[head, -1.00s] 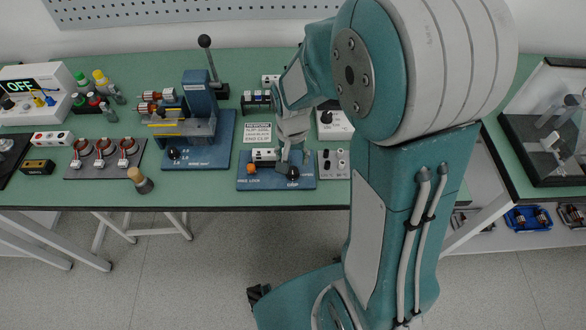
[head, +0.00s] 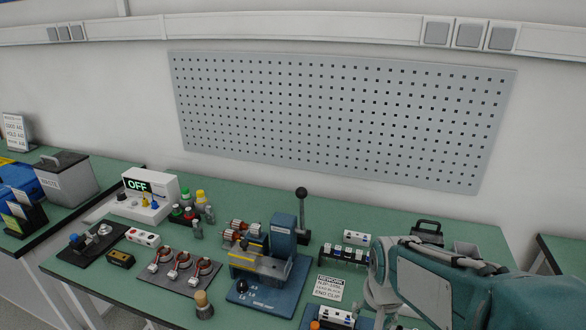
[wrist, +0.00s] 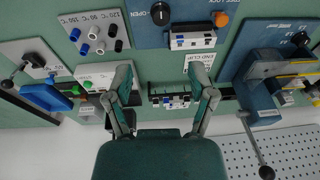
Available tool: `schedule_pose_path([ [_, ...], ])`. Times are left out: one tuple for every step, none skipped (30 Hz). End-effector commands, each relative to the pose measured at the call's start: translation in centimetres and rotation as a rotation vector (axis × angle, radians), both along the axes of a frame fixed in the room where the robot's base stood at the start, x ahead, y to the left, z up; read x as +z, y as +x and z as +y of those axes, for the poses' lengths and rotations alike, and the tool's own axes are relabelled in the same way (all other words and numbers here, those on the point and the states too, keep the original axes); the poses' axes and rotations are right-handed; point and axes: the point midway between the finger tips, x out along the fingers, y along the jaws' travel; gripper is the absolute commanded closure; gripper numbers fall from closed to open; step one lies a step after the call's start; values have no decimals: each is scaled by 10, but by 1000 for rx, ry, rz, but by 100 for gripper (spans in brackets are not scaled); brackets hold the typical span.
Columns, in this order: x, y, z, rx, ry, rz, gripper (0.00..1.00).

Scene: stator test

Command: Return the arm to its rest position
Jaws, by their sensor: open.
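My arm reaches in from the lower right of the head view, folded low over the right end of the green bench (head: 120,248). My gripper (wrist: 163,82) is open in the wrist view, its two teal-grey fingers spread apart with nothing held between them. A rack of small white-and-blue blocks (wrist: 170,101) shows between the fingers, on the bench beyond them. In the head view my arm covers part of the bench's right side, and the fingertips are hard to make out there.
A blue press with a black-knobbed lever (head: 302,210) stands left of my arm. A blue fixture with an orange knob (head: 316,324) is close by the arm. A power box reading OFF (head: 148,194) stands further left. A perforated panel (head: 340,115) hangs on the wall behind.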

Motion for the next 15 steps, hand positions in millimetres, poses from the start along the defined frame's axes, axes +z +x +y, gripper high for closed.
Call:
schedule_pose_path([
  [14,-8,0,26,-5,-36,29],
  [21,-13,0,41,-9,-52,29],
  [30,-20,0,62,-14,-73,29],
  [36,-25,0,79,-18,-88,29],
  [42,-30,0,94,-23,-105,29],
  [50,-37,0,115,-29,-128,29],
  [55,-42,0,130,-33,-143,29],
  [60,-48,0,145,-39,-159,29],
  [67,-55,0,167,-46,-181,29],
  [71,-61,0,182,-52,-197,29],
  [75,-67,0,197,-58,-211,29],
  [81,-74,0,216,-66,-231,29],
  [84,-79,0,230,-72,-246,29],
  [87,-83,0,241,-78,-258,29],
  [90,-89,0,257,-85,-272,29],
])
